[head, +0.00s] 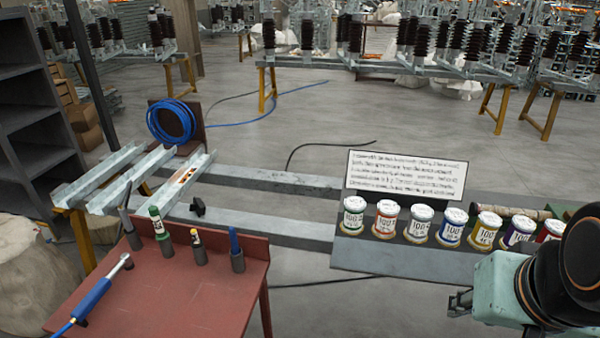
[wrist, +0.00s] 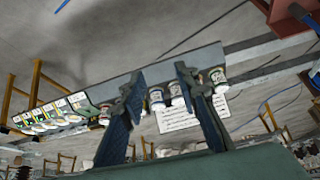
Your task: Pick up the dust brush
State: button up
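No object clearly recognisable as a dust brush shows. On the red table (head: 200,300) at lower left, upright holders carry a dark, slanted tool (head: 126,222), a green-and-white stick (head: 157,225), a yellow-topped stick (head: 197,243) and a blue stick (head: 234,243); I cannot tell whether one is the brush. A blue-handled tool (head: 95,298) lies at the table's left. My gripper (head: 460,303) is at lower right in the head view, away from the table. The wrist view shows its fingers (wrist: 160,82) spread apart with nothing held between them.
Several paint cans (head: 420,222) stand on a grey bench (head: 380,259) near my gripper, with a white text sign (head: 405,175) behind. Metal rails (head: 270,231) lie between bench and red table. A blue hose coil (head: 171,122) and grey shelves (head: 35,125) stand at left.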

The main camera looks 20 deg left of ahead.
aim_at(234, 245)
jog(key=i+j+u, duration=0.1)
jog(key=u, duration=0.25)
jog(key=i+u, duration=0.55)
jog(key=u, duration=0.15)
jog(key=i+u, duration=0.35)
jog(key=u, duration=0.2)
jog(key=i+l+z, duration=0.1)
jog(key=i+l, duration=0.05)
